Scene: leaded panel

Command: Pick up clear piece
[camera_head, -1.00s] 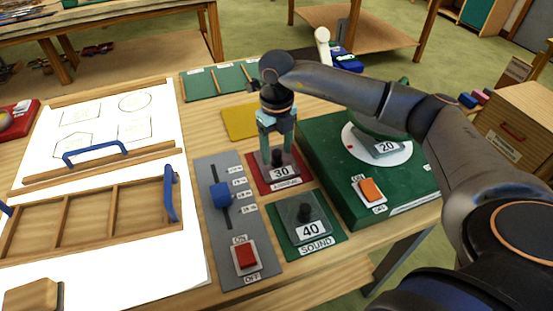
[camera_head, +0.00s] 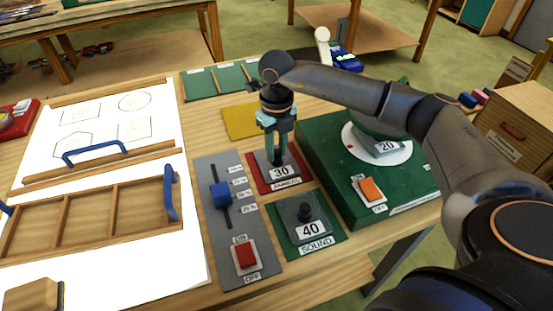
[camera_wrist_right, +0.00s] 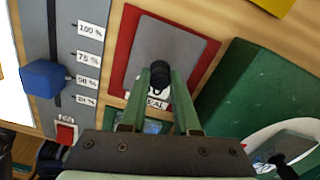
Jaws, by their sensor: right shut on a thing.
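My right gripper (camera_wrist_right: 160,80) points down over the red mat (camera_wrist_right: 120,55) and is shut on the black knob (camera_wrist_right: 160,72) of a grey block. In the head view this block (camera_head: 285,171), marked 30, sits on the red mat, and my right gripper (camera_head: 278,152) is above it. A similar grey block (camera_head: 311,230) marked 40, with a black knob, sits on the green mat labelled SOUND. Another grey block (camera_head: 384,149) marked 20 lies on a white disc. I cannot tell from the label which block is the clear one. My left gripper is not in view.
A grey panel (camera_head: 229,205) with a blue slider and red switch is left of the mats. A green box (camera_head: 335,165) with an orange switch is at the right. A wooden frame (camera_head: 87,215) with blue handles lies on white paper at the left. A yellow mat (camera_head: 238,121) lies behind.

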